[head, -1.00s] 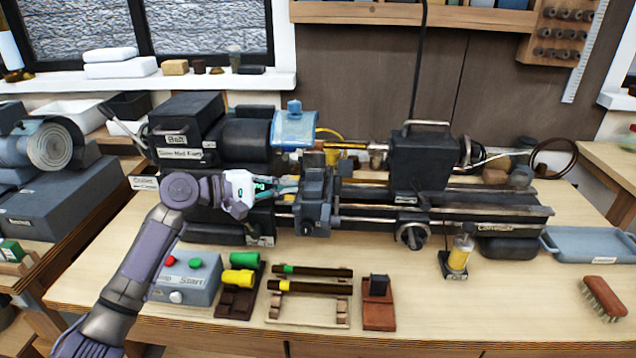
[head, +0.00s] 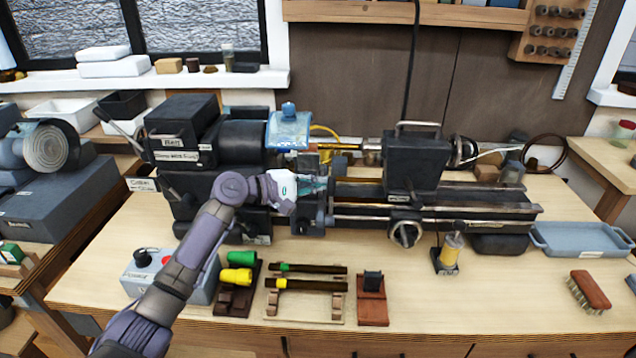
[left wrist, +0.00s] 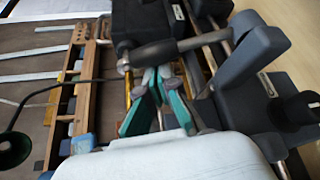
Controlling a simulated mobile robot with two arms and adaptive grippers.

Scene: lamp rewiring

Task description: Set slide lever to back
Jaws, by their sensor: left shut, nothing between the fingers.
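The dark lathe (head: 415,165) stands on the bench, and its slide (head: 306,218) is in the middle, partly hidden by my left gripper. My left gripper (head: 322,187) is at the upper part of this slide, with its fingers shut and empty. In the left wrist view the teal fingertips (left wrist: 158,80) are together just by a grey bar with a rounded end (left wrist: 170,51), which may be the slide lever. I cannot tell whether the fingers touch it. My right gripper is not in view.
A grey control box (head: 142,283) sits front left, partly behind my left arm. Green and yellow pieces (head: 238,276), dark rods on a rack (head: 310,285), a small red-brown block (head: 372,310), an oil bottle (head: 451,253), a brush (head: 590,291) and a blue tray (head: 583,240) stand along the front.

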